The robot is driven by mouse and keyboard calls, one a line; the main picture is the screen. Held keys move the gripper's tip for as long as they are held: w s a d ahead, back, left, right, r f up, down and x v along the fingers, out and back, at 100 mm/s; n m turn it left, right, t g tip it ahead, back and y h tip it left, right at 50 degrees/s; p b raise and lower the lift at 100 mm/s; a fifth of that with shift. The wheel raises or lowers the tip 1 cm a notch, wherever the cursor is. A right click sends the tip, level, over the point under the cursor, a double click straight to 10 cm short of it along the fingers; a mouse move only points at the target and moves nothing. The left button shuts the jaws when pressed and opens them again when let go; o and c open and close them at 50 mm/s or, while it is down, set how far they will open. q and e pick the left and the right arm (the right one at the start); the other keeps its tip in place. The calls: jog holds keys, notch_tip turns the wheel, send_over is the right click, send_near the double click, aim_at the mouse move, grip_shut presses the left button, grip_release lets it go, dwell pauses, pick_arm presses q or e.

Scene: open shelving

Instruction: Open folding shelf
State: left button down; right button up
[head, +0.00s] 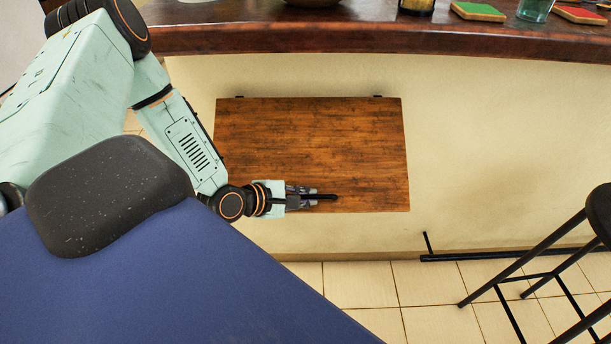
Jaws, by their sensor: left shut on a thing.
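The folding shelf (315,145) is a brown wooden panel in the middle of the head view. It hangs against the cream wall below the counter, with two small dark hinges at its top edge. The panel looks folded down or nearly so; any small tilt is hard to tell. My right gripper is not in view.
A dark wooden counter (350,38) runs above the shelf, with coasters (478,11) and a glass (535,9) on it. A black stool (540,275) stands at the right. A black foot rail (500,255) runs low along the wall. Tiled floor shows below.

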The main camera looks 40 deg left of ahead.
pick_arm(q)
notch_tip(320, 180, up, 17)
jog(key=n+g+p, duration=0.1)
jog(key=p, duration=1.3)
jog(key=shift+s+d+h+p, duration=0.35)
jog(key=shift+s+d+h, duration=0.05)
jog(key=shift+s+d, duration=0.05)
jog(key=c, duration=1.5)
grip_release()
jog(key=shift+s, duration=0.1)
jog(key=shift+o, duration=0.5)
jog(key=shift+s+d+f+g, duration=0.1)
jog(key=shift+s+g, duration=0.05)
jog(key=shift+g, duration=0.15)
jog(key=shift+d, duration=0.1)
